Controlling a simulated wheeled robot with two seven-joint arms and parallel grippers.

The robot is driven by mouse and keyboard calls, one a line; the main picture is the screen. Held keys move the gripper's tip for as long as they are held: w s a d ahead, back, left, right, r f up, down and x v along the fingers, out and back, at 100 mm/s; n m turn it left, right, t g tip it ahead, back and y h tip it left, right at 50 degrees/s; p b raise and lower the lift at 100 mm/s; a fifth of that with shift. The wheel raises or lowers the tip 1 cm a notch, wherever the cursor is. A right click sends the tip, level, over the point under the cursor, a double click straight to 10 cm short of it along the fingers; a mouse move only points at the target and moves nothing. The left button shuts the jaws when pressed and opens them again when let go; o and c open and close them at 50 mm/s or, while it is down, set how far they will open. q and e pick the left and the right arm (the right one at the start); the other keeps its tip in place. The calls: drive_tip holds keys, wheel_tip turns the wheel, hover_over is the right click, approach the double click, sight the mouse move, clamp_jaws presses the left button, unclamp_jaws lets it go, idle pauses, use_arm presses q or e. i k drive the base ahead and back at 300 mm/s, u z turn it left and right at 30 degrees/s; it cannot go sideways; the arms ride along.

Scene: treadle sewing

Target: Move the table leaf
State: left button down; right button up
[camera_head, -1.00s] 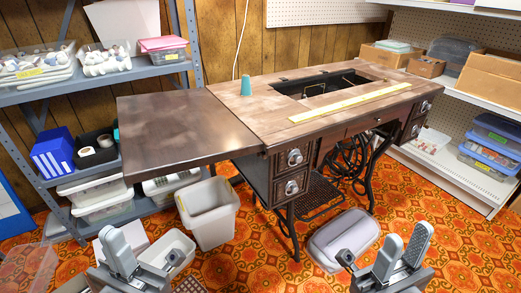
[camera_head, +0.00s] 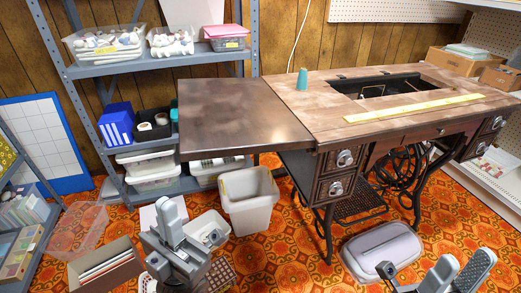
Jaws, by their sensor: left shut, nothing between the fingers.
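The table leaf (camera_head: 243,118) is a dark brown wooden panel. It lies flat and level at the left end of the sewing table (camera_head: 325,112), its inner edge against the lighter wooden top. My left gripper (camera_head: 168,215) is shut and empty, below and in front of the leaf's left front corner, apart from it. My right gripper (camera_head: 466,262) is low at the bottom right, in front of the table, its two fingers apart and nothing seen between them. It is far from the leaf. The underside of the leaf is hidden.
A teal cone (camera_head: 301,79) stands on the top near the leaf seam. A yellow ruler (camera_head: 415,106) lies along the front. A white bin (camera_head: 249,199) is under the leaf, and a grey case (camera_head: 382,250) is on the floor. A metal shelf (camera_head: 160,67) stands behind the leaf.

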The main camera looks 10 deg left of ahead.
sight(220, 117)
drive_tip(key=u, duration=2.35)
drive_tip(key=k, duration=1)
drive_tip(key=z, duration=1.9)
drive_tip(key=i, duration=0.5)
drive_tip(key=z, duration=0.1)
